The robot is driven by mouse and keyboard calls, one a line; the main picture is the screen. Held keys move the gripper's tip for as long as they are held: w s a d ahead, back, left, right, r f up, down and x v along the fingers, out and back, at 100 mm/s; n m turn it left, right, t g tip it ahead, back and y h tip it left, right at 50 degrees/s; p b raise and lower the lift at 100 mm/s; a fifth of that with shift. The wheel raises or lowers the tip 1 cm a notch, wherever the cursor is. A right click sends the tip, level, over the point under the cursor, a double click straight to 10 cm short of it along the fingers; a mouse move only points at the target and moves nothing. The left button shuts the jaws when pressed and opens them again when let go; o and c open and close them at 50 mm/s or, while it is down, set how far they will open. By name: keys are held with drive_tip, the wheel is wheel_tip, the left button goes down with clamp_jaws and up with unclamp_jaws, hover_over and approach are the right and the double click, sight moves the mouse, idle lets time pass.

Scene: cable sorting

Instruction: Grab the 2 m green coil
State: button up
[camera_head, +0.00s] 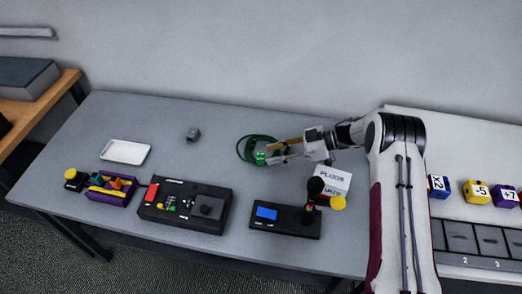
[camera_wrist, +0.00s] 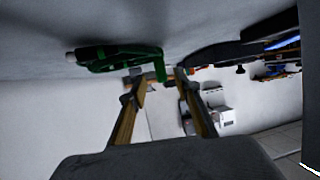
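A green coil (camera_head: 246,147) lies on the grey table in the head view, with a brighter green part (camera_head: 261,158) at its front right. No length marking can be read on it. My gripper (camera_head: 270,151) reaches in from the right, low over the table, with its fingertips at the coil's right side. In the wrist view the coil (camera_wrist: 112,57) is at upper left, with a green part extending between the fingertips. The two fingers of my gripper (camera_wrist: 158,76) stand apart, with gaps beside that green part. Contact with the coil cannot be made out.
A white box (camera_head: 332,180) and a black device with a blue screen (camera_head: 285,220) stand near my arm. A black control box (camera_head: 185,205), purple bin (camera_head: 110,188), white tray (camera_head: 125,151) and small grey block (camera_head: 193,134) are further left. The table behind the coil is clear.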

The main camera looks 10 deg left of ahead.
sight(261, 161)
drive_tip(key=shift+x, duration=2.55)
drive_tip(key=shift+s+r, duration=0.1)
clamp_jaws()
